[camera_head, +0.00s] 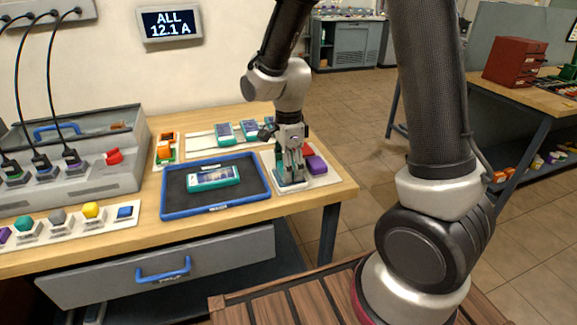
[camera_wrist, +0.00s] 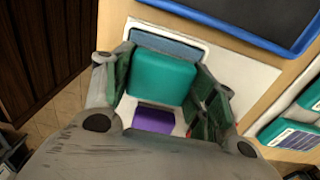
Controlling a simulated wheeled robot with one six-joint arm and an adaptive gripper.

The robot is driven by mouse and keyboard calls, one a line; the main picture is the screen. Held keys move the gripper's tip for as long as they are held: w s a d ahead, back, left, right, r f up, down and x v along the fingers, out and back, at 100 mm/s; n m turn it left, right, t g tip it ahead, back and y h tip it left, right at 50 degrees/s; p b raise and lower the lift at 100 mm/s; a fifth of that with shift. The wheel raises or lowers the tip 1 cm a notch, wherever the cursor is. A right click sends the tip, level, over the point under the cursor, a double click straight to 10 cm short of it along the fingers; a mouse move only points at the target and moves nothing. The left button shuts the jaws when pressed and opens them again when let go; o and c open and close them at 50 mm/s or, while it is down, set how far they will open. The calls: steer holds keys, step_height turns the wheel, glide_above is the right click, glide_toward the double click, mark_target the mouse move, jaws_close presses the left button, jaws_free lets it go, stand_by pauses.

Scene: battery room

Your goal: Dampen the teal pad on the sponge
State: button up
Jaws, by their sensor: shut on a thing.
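A teal pad (camera_wrist: 163,76) is held between the two fingers of my gripper (camera_head: 291,178), which is shut on it at the right end of the bench. The blue-grey sponge (camera_wrist: 168,45) shows just beyond the pad in the wrist view, in a white tray (camera_wrist: 205,47). The pad covers part of the sponge; I cannot tell whether they touch. A purple pad (camera_head: 317,165) sits in the same tray and also shows in the wrist view (camera_wrist: 153,119). In the head view my fingers mostly hide the teal pad and the sponge.
A blue-rimmed dark tray (camera_head: 167,204) holding a teal-cased device (camera_head: 213,178) lies left of my gripper. More teal-cased devices (camera_head: 224,132) stand behind it. A grey charger box (camera_head: 85,160) with cables and a row of coloured knobs (camera_head: 91,211) are farther left. The bench's right edge is close.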

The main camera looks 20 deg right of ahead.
steer(key=shift+r, duration=3.5)
